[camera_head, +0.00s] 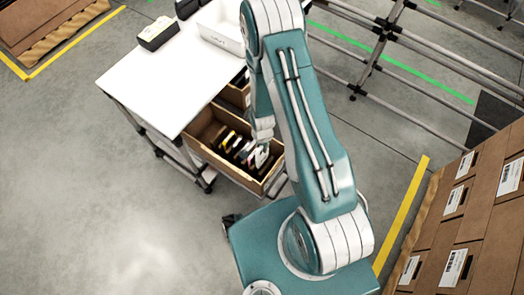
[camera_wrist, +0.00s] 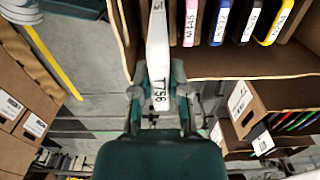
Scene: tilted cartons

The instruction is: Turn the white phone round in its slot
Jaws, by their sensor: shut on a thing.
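The white phone (camera_wrist: 158,45) stands on edge between the two fingers of my gripper (camera_wrist: 157,88) in the wrist view, with a printed label on its near end. My gripper is shut on it. In the head view the white phone (camera_head: 262,156) shows at the right end of the row in the tilted carton (camera_head: 222,167), below my gripper (camera_head: 263,137). Its lower part is hidden, so I cannot tell how deep it sits in its slot. The carton's bare inside (camera_wrist: 250,65) shows right of the phone in the wrist view.
A pink phone (camera_wrist: 192,22), a blue one (camera_wrist: 220,22), a black one (camera_wrist: 252,22) and a yellow one (camera_wrist: 278,22) stand beside it. A second carton (camera_wrist: 275,97) holds several coloured items. A white table (camera_head: 165,75) stands left; stacked boxes (camera_head: 480,215) stand right.

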